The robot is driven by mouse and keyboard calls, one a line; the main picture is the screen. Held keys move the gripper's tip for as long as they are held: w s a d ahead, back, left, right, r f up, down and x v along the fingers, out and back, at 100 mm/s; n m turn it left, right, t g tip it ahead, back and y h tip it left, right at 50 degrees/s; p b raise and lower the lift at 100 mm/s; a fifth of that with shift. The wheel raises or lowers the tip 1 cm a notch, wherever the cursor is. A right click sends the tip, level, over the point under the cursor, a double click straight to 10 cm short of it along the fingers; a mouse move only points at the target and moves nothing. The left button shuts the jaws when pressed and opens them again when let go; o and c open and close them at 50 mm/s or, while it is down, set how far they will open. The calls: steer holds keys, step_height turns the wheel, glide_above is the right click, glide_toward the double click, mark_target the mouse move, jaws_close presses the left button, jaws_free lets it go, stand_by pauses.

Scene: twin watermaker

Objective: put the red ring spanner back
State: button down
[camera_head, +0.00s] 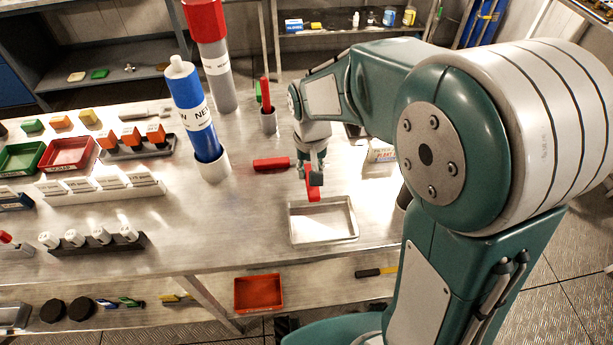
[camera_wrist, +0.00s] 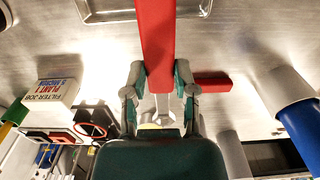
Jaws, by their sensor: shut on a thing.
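My gripper (camera_head: 314,181) points down above the bench, just behind the shallow metal tray. It is shut on a long red bar-shaped tool (camera_head: 313,194), which looks like the red ring spanner; no ring end shows clearly. In the wrist view the tool (camera_wrist: 156,45) runs from between the fingers (camera_wrist: 161,95) to the top edge. A second red bar (camera_head: 271,163) lies on the bench left of my gripper; it also shows in the wrist view (camera_wrist: 212,84). A grey cup (camera_head: 268,123) behind holds upright red and green handles.
The metal tray (camera_head: 324,240) is empty near the front edge. A blue cylinder (camera_head: 190,105) in a white cup and a grey, red-topped cylinder (camera_head: 218,75) stand left. A white box (camera_head: 381,152) stands right, partly behind my arm. Bins and racks fill the left bench.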

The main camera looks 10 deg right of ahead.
steer(key=shift+w+a+f, duration=0.35)
steer(key=shift+a+f, duration=0.05)
steer(key=shift+f, duration=0.1)
steer(key=f, duration=0.3)
steer(key=shift+a+f, duration=0.15)
steer(key=shift+a, duration=0.15)
steer(key=shift+d, duration=0.15)
steer(key=shift+w+f, duration=0.1)
steer(key=shift+f, duration=0.25)
steer(key=shift+c, duration=2)
jaws_free()
step_height(320, 180, up, 13)
steer(key=shift+f, duration=0.1)
